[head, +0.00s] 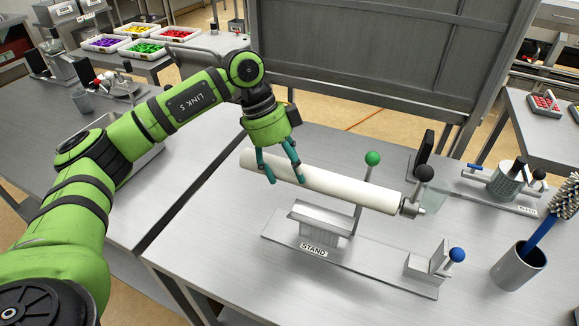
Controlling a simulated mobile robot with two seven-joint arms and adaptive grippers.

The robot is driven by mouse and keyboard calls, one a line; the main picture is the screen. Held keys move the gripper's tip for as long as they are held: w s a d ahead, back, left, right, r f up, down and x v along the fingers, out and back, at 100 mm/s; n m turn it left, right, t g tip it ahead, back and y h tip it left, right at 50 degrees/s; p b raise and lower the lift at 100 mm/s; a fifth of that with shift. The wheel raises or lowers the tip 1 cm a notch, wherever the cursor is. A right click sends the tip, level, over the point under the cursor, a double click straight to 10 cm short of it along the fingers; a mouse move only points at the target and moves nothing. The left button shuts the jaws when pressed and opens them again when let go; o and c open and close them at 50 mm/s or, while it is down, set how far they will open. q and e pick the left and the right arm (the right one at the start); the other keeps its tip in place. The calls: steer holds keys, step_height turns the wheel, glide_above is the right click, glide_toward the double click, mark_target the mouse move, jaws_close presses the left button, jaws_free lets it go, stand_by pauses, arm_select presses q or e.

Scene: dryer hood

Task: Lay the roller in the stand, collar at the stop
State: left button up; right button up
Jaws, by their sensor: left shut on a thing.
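My left gripper (280,165) is shut on the white roller (340,188) near its left end. The roller is held above the grey stand (375,268), tilted in the picture with its right end lower. A grey metal end piece with a dark ball (413,203) is at the roller's right end; I cannot tell which part is the collar. The stand lies on the table, with a cradle (318,222) at its left and an upright plate with a blue ball (440,258) at its right. A rod with a green ball (372,160) rises behind the roller. My right gripper is not in view.
A grey cup with a blue-handled brush (518,267) stands at the right. A metal fixture with a perforated drum (507,178) sits at the back right. A grey panel (370,70) stands behind the table. The table's front left is clear.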

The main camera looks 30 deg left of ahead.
mark_target(288, 179)
arm_select(q)
steer(key=shift+s+d+r, duration=0.1)
steer(key=shift+d+r, duration=0.05)
steer(key=shift+d, duration=0.15)
steer(key=shift+a+f, duration=0.15)
steer(key=shift+f, duration=0.5)
step_height(288, 179, down, 2)
steer(key=shift+f+b, duration=0.2)
steer(key=shift+b, duration=0.65)
step_height(288, 179, down, 5)
steer(key=b, duration=0.2)
steer(key=shift+f+b, duration=0.2)
steer(key=shift+b, duration=0.15)
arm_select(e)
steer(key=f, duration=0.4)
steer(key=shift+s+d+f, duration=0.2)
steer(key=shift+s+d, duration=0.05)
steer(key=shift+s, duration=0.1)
